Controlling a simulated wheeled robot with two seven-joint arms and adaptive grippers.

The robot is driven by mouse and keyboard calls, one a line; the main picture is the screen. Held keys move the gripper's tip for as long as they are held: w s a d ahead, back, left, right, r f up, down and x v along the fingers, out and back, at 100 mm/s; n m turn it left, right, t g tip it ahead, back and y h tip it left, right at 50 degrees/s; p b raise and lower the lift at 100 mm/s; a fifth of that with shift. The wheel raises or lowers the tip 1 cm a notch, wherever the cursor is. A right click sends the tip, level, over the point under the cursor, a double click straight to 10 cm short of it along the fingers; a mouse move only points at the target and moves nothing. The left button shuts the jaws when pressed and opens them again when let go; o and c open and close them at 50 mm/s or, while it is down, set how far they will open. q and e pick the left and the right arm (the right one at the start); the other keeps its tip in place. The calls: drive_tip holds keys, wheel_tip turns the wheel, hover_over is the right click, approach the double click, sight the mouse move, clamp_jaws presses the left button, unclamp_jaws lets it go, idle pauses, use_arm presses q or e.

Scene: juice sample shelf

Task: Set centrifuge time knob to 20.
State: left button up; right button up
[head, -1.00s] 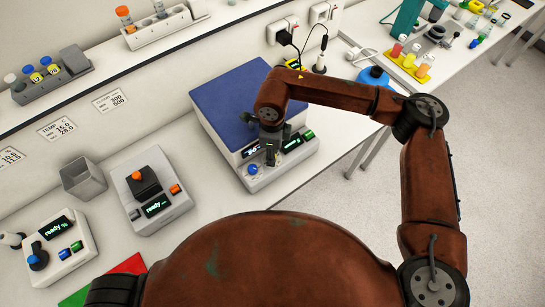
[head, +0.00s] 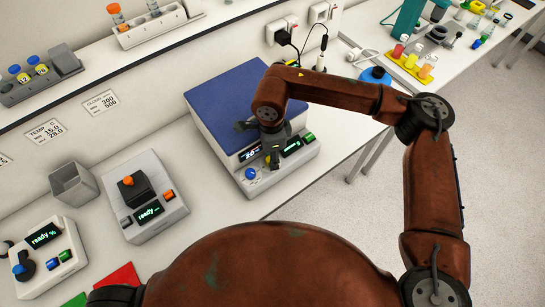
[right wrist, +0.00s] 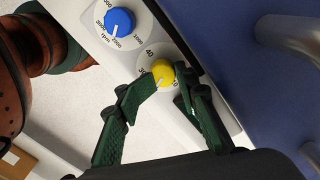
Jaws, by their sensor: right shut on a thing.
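The centrifuge (head: 235,100) is a white box with a blue lid on the bench, with small displays on its front panel. Its yellow time knob (right wrist: 163,70) shows in the right wrist view, with a white pointer toward the lower left of that picture; marks 30 and 40 are partly visible. My right gripper (right wrist: 168,82) is shut on this knob, one green finger on each side. My left gripper is out of view.
Two smaller devices with ready displays (head: 149,212) (head: 43,236) stand to the left. A grey open box (head: 78,186) is behind them.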

drive_tip(key=shift+w+a+f, duration=0.1)
drive_tip(key=shift+w+a, duration=0.05)
drive_tip(key=o, duration=0.7)
drive_tip(key=shift+w+a, duration=0.1)
